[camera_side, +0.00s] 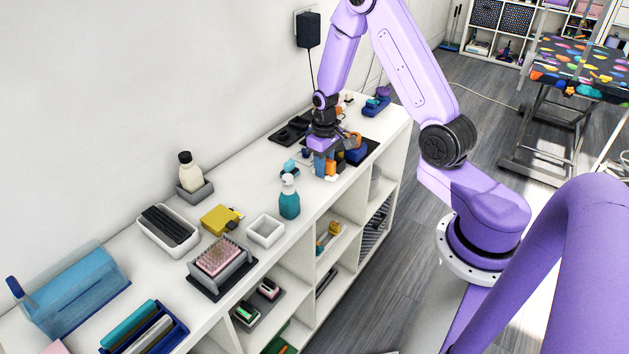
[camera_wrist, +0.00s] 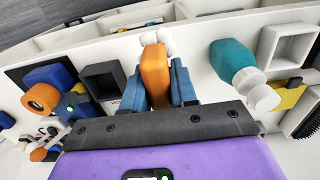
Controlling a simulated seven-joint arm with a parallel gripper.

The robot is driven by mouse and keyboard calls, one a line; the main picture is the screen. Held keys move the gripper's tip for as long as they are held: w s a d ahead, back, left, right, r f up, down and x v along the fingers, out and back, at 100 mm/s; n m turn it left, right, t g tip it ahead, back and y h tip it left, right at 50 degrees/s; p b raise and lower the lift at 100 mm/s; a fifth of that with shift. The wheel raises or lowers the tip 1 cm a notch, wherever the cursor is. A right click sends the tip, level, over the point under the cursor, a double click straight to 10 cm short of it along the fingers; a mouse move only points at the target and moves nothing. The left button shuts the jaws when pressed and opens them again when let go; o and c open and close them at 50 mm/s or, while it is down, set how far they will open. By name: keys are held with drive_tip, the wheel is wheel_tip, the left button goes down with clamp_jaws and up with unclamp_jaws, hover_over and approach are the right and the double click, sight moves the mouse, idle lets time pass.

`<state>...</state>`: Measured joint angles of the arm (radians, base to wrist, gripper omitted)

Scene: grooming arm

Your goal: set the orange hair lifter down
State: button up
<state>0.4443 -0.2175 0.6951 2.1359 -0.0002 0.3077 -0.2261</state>
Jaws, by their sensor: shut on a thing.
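The orange hair lifter (camera_wrist: 155,75) is pinched between the two blue fingers of my gripper (camera_wrist: 158,88) in the wrist view.
A teal spray bottle (camera_side: 289,199) stands close by. An empty dark grey square holder (camera_wrist: 104,80) sits beside the lifter, with a blue and orange tool (camera_wrist: 46,92) beyond it. A white open box (camera_side: 265,231) and a pink-bristled brush (camera_side: 217,256) stand farther along the top.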

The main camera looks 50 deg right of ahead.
hover_over(314, 189)
drive_tip(key=f, duration=0.5)
drive_tip(key=shift+s, duration=0.2)
drive_tip(key=shift+w+f, duration=0.15)
drive_tip(key=shift+f, duration=1.5)
drive_tip(key=o, duration=0.9)
drive_tip(key=shift+f, duration=0.15)
drive_tip(key=shift+o, duration=0.2)
